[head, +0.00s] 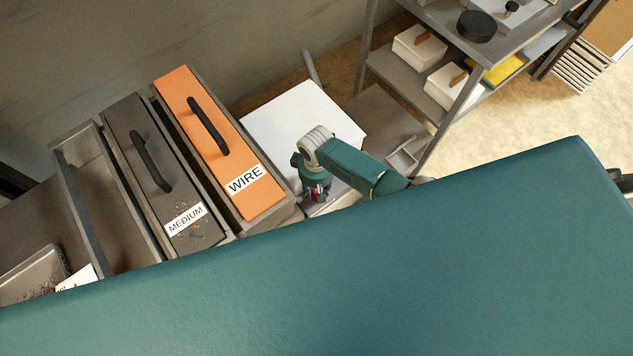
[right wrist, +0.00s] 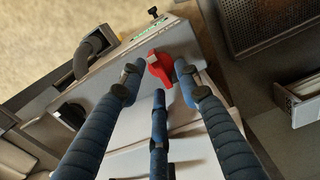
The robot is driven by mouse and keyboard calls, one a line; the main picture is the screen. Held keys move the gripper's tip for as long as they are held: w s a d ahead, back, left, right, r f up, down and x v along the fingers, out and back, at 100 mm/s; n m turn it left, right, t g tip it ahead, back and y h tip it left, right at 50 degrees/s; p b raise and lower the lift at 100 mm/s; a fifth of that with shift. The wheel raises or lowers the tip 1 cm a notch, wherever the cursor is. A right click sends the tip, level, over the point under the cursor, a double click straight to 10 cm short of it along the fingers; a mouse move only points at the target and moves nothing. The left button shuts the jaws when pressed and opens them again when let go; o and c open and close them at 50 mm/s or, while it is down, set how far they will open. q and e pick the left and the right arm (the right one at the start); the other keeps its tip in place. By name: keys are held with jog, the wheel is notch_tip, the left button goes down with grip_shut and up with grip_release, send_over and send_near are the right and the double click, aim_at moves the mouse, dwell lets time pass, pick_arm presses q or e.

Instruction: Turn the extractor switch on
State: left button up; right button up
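The red switch (right wrist: 160,68) sits on a light grey panel (right wrist: 178,42) with a green and white label beside it, in the right wrist view. My right gripper (right wrist: 157,78) is open, its three blue fingers spread with the switch between the two outer fingertips. I cannot tell whether any finger touches the switch. In the head view my right gripper (head: 318,190) points down beside a white-topped box (head: 300,120); the switch is hard to make out there. My left gripper is not in view.
An orange WIRE bin (head: 215,145) and a dark MEDIUM bin (head: 150,165) stand left of the gripper. A metal shelf (head: 410,85) with white boxes is at upper right. A grey hose (right wrist: 90,50) and a black knob (right wrist: 72,115) lie left of the switch.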

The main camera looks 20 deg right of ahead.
notch_tip(320, 180, up, 12)
jog(key=shift+f, duration=0.25)
dwell(0.6)
